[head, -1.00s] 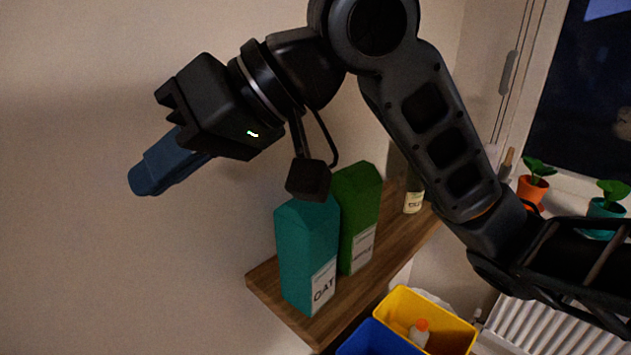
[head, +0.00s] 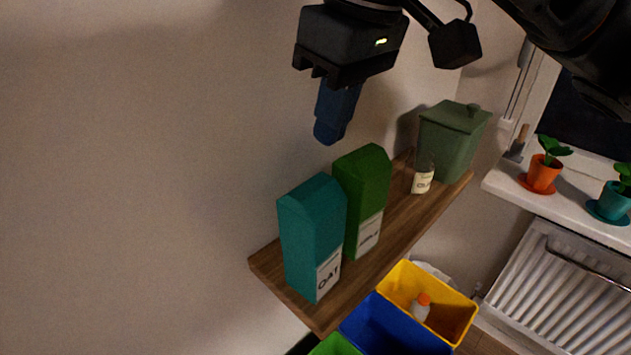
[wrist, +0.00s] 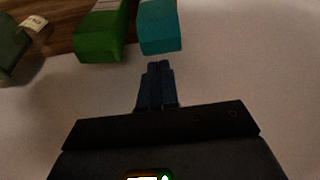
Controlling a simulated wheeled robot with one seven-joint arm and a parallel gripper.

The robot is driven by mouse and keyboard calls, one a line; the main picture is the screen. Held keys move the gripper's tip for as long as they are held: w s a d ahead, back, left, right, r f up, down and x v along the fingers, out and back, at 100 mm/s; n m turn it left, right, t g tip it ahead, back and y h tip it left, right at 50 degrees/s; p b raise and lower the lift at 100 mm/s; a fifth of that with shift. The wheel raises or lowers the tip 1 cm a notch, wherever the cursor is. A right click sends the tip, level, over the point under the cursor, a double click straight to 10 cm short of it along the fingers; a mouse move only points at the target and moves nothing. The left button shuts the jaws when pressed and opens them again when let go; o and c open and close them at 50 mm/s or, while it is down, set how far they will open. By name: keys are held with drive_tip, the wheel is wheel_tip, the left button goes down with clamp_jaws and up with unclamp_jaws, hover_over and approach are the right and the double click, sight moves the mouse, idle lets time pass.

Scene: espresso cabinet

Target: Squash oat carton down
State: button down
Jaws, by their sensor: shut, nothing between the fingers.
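The teal oat carton (head: 312,232) stands upright and uncrushed at the near end of a wooden shelf, its white OAT label facing the lower right. In the wrist view the teal carton (wrist: 159,27) shows at the top centre. My gripper (head: 327,138) is shut and empty, its blue fingers pointing down. In the head picture it appears above the cartons, apart from them. In the wrist view the closed fingertips (wrist: 159,66) lie just below the teal carton's image, with no contact visible.
A green carton (head: 364,195) stands right beside the oat carton. A labelled jar (head: 422,183) and a green lidded bin (head: 452,145) stand farther along the shelf (head: 400,228). Yellow (head: 453,312) and blue (head: 385,330) crates are below. Potted plants (head: 544,172) sit on the sill.

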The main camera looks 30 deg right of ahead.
drive_tip(key=shift+f, duration=0.15)
drive_tip(key=b, duration=0.5)
hover_over(333, 222)
drive_tip(key=w, duration=0.2)
drive_tip(key=shift+s+x, duration=0.2)
drive_tip(key=shift+x, duration=0.9)
drive_tip(key=shift+s+x, duration=0.25)
drive_tip(key=shift+x, duration=0.8)
drive_tip(key=shift+s+x, duration=0.2)
drive_tip(key=shift+x, duration=0.9)
drive_tip(key=shift+a+f, duration=0.15)
drive_tip(key=shift+a, duration=0.05)
wheel_tip(333, 222, down, 9)
drive_tip(key=b, duration=0.5)
drive_tip(key=shift+b, duration=0.3)
drive_tip(key=shift+r, duration=0.25)
drive_tip(key=shift+s+d+r+p, duration=0.2)
drive_tip(key=shift+s+r+p, duration=0.1)
drive_tip(key=shift+s+p, duration=0.25)
drive_tip(key=shift+s+d+r+p, duration=0.15)
drive_tip(key=shift+s+r+p, duration=0.2)
drive_tip(key=shift+s, duration=0.3)
drive_tip(key=shift+s+f, duration=0.15)
drive_tip(key=shift+s, duration=0.15)
